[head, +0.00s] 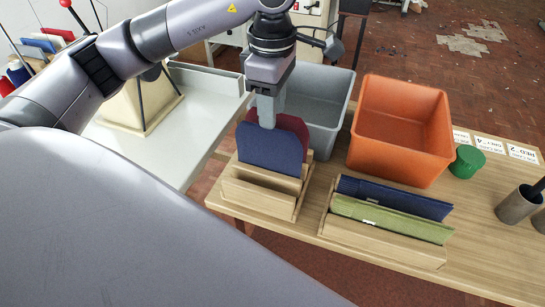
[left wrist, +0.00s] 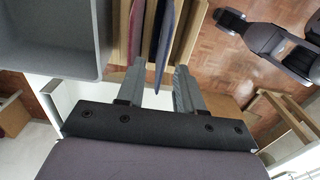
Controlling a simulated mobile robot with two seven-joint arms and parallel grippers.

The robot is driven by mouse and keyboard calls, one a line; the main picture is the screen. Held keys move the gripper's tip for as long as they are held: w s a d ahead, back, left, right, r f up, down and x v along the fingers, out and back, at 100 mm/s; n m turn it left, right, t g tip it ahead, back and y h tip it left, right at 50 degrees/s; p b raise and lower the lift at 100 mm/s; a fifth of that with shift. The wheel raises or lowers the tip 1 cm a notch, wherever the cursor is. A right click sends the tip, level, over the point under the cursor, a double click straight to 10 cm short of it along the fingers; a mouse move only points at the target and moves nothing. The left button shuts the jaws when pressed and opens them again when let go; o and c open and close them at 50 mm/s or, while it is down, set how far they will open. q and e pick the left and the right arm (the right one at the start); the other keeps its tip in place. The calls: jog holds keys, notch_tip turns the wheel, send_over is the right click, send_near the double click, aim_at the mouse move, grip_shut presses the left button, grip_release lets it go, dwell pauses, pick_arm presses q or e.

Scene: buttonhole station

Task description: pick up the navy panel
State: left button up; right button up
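The navy panel (head: 270,152) stands upright in a light wooden rack (head: 262,196) in the head view, in front of a maroon panel (head: 294,128). My left gripper (head: 267,112) is at the top edge of the navy panel, pointing down. In the left wrist view its two fingers (left wrist: 160,70) are apart, with the edge of the navy panel (left wrist: 163,45) between them. I see gaps beside the panel, so the fingers do not look closed on it. The maroon panel appears as a thin strip to the left there. My right gripper is not seen.
A grey bin (head: 316,84) stands right behind the rack, and an orange bin (head: 402,112) is to its right. A second wooden rack (head: 384,243) holds a dark blue and a green piece. A green round object (head: 467,161) and a metal cup (head: 517,206) are further right.

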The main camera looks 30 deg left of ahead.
pick_arm(q)
jog(key=f, duration=0.4)
jog(key=shift+s+a+f, duration=0.3)
jog(key=shift+s+f, duration=0.05)
jog(key=shift+s, duration=0.05)
jog(key=shift+f, duration=0.25)
grip_shut()
jog(key=shift+w+r, duration=0.1)
jog(key=shift+r, duration=0.05)
notch_tip(320, 180, up, 20)
jog(key=p, duration=0.3)
jog(key=shift+p, duration=0.3)
